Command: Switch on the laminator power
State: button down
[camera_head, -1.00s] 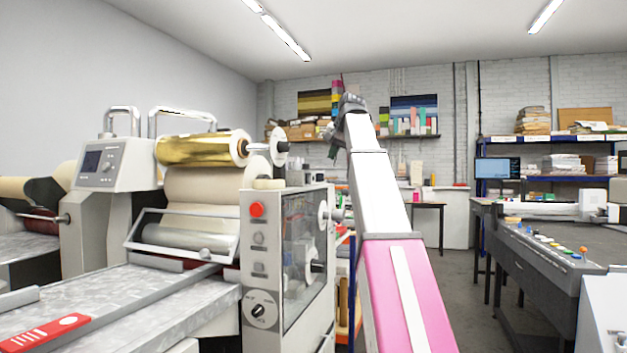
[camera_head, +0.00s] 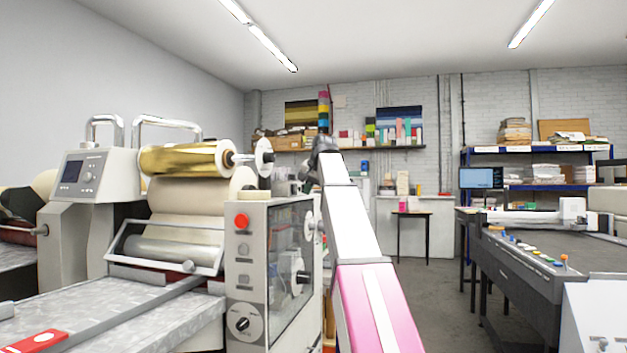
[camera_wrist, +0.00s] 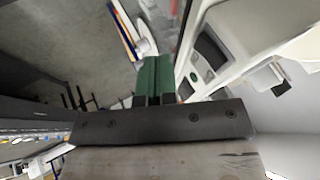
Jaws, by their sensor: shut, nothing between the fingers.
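The laminator (camera_head: 175,205) stands at the left in the head view, with a gold foil roll (camera_head: 185,158) on top. Its front panel has a red round button (camera_head: 241,221), smaller grey buttons below, and a black rotary knob (camera_head: 242,324) on a pale dial near the bottom. I cannot read the knob's setting. My arm reaches up and away to the right of this panel, apart from the knob in the picture. In the wrist view my gripper (camera_wrist: 152,62) shows two green fingers side by side, shut and empty. The fingers cannot be made out in the head view.
A long table machine with coloured buttons (camera_head: 535,250) stands at the right. Shelves with paper stacks (camera_head: 555,172) and a small black table (camera_head: 412,215) are at the back. Grey floor (camera_head: 425,290) between the machines is clear. A second machine stands at far left.

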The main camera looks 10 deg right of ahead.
aim_at(293, 189)
jog(key=a, duration=0.1)
jog(key=w+a, duration=0.1)
jog(key=a, duration=0.1)
jog(key=shift+w+f, duration=0.1)
jog(key=shift+w, duration=0.2)
jog(key=shift+a+f, duration=0.1)
jog(key=shift+a, duration=0.05)
jog(key=shift+w, duration=0.1)
dwell(0.3)
